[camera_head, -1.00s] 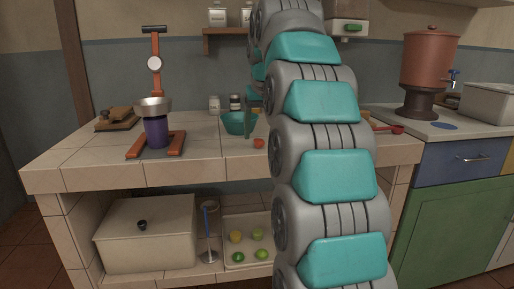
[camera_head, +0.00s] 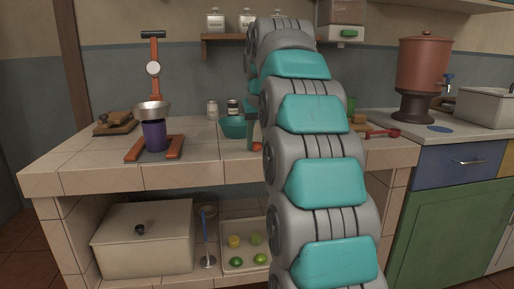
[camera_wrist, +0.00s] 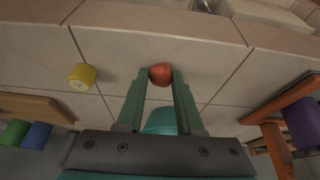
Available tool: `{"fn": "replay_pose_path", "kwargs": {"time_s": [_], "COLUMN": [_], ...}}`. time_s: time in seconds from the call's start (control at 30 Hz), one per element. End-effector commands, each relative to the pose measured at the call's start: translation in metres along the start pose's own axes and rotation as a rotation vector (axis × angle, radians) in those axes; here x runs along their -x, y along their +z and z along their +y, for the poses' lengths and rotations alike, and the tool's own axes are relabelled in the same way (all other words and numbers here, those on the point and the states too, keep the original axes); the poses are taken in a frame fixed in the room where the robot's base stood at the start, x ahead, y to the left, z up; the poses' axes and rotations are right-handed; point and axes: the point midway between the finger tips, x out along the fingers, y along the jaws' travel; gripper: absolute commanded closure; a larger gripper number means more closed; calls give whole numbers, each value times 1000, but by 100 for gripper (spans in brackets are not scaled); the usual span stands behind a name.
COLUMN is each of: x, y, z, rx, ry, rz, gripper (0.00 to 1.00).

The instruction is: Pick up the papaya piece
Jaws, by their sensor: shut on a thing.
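The papaya piece (camera_wrist: 160,76) is a small orange-red chunk on the tiled counter, near its front edge. My gripper (camera_wrist: 160,79) has its two green fingers on either side of the piece, shut on it near the fingertips. In the head view the papaya piece (camera_head: 257,147) shows as a small bit of orange at the edge of my arm, beside a green finger (camera_head: 250,136). My arm hides the rest of the gripper there. The piece appears to be at counter level.
A teal bowl (camera_head: 233,128) stands just behind the gripper. The orange juicer with a purple cup (camera_head: 154,136) stands to the left. In the wrist view, a yellow cylinder (camera_wrist: 82,77) and a wooden board (camera_wrist: 38,107) lie left. A tray (camera_head: 231,263) of fruit is on the lower shelf.

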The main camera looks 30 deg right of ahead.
Motion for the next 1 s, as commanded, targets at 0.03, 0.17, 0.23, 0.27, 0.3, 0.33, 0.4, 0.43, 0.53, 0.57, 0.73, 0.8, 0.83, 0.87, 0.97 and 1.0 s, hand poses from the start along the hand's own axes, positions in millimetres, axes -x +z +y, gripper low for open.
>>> {"fn": "replay_pose_path", "kwargs": {"time_s": [0.03,0.17,0.23,0.27,0.3,0.33,0.4,0.43,0.53,0.57,0.73,0.8,0.83,0.87,0.97,1.0], "x": [0,0,0,0,0,0,0,0,1,1,7,10,11,12,17,20], "y": [0,0,0,0,0,0,0,0,-1,-1,-5,-6,-6,-6,-8,-9], "z": [0,0,0,0,0,0,0,0,0,0,0,0,0,0,0,0], "rx": [0,0,0,0,0,0,0,0,0,0,0,0,0,0,0,0], "ry": [0,0,0,0,0,0,0,0,0,0,0,0,0,0,0,0], "rz": [0,0,0,0,0,0,0,0,1,1,4,1,0,-1,3,4], "gripper": [99,100,100,100,100,100,100,100,100,100,100,100,100,100,100,100]}}
